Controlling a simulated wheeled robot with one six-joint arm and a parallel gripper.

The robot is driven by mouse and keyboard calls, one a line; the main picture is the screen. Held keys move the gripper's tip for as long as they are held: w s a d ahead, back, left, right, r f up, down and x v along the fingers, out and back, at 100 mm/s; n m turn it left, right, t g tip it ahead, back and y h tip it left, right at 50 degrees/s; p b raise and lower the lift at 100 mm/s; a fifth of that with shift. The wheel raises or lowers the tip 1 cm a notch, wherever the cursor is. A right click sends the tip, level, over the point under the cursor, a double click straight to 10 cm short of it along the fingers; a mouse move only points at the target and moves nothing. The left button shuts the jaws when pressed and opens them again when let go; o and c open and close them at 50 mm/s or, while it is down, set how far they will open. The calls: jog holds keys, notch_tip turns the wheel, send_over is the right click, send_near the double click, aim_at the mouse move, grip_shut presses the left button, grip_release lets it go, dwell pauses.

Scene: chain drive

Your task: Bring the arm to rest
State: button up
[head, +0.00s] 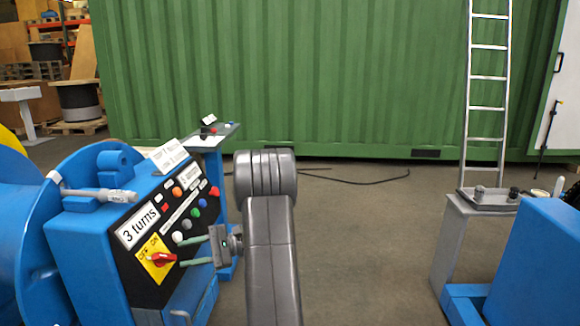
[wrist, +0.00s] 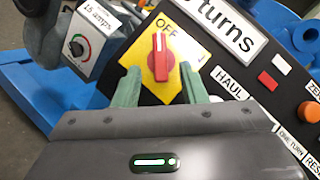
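My gripper (head: 182,252) is in front of the blue control console (head: 88,240), with its green fingers pointing left at the panel. In the wrist view my gripper (wrist: 160,70) is open, with one finger on each side of the red rotary switch (wrist: 160,58). I cannot tell whether the fingers touch it. The switch's handle points up at the OFF label on a yellow plate (wrist: 186,42). In the head view the red switch (head: 162,259) shows just left of the fingertips. Nothing is held. My grey arm stands in the lower middle of the head view.
The panel carries coloured buttons and a "3 turns" sign (head: 139,228). A marker-like tool (head: 98,194) lies on the console. A small stand (head: 212,138) is behind it. A grey pedestal (head: 455,240) and ladder (head: 487,90) are at right. The floor between (head: 365,235) is clear.

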aim_at(169, 257)
jog(key=shift+m, duration=0.3)
jog(key=b+x, duration=0.1)
jog(key=x, duration=0.3)
jog(key=shift+s+a+f, duration=0.1)
jog(key=shift+s+a, duration=0.1)
jog(key=shift+a, duration=0.15)
jog(key=m+t, duration=0.1)
jog(key=m+t+y, duration=0.1)
jog(key=m, duration=0.1)
jog(key=shift+d+m+y, duration=0.15)
jog(key=shift+m+y, duration=0.15)
jog(key=m+t, duration=0.2)
jog(key=m, duration=0.1)
jog(key=m+t+y, duration=0.1)
jog(key=m+t, duration=0.1)
jog(key=m, duration=0.1)
jog(key=shift+s, duration=0.15)
